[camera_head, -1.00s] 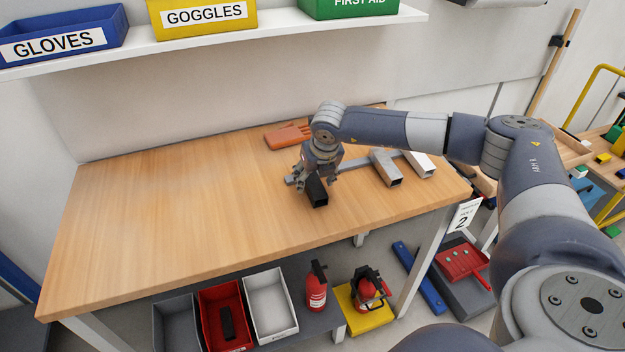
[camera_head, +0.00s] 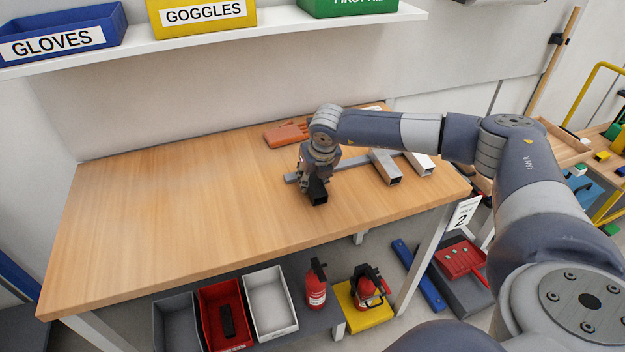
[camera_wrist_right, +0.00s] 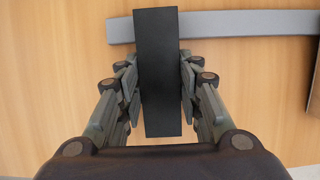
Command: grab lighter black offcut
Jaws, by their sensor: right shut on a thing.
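A black offcut (camera_head: 318,197), a short square tube with an open end, is at the middle of the wooden table. My right gripper (camera_head: 316,180) is over it from above and shut on it. In the right wrist view the black offcut (camera_wrist_right: 158,75) stands between the two fingers of the gripper (camera_wrist_right: 160,90), with pads against both long sides. Its far end overlaps a grey bar in that view. The gripper hides part of the offcut in the head view. I cannot tell whether it touches the table. My left gripper is not in view.
A long grey bar (camera_head: 352,162) lies beside the offcut. Two grey square tubes (camera_head: 387,167) (camera_head: 419,164) lie to the right. The left of the table (camera_head: 150,220) is clear. Bins and fire extinguishers (camera_head: 316,285) stand below.

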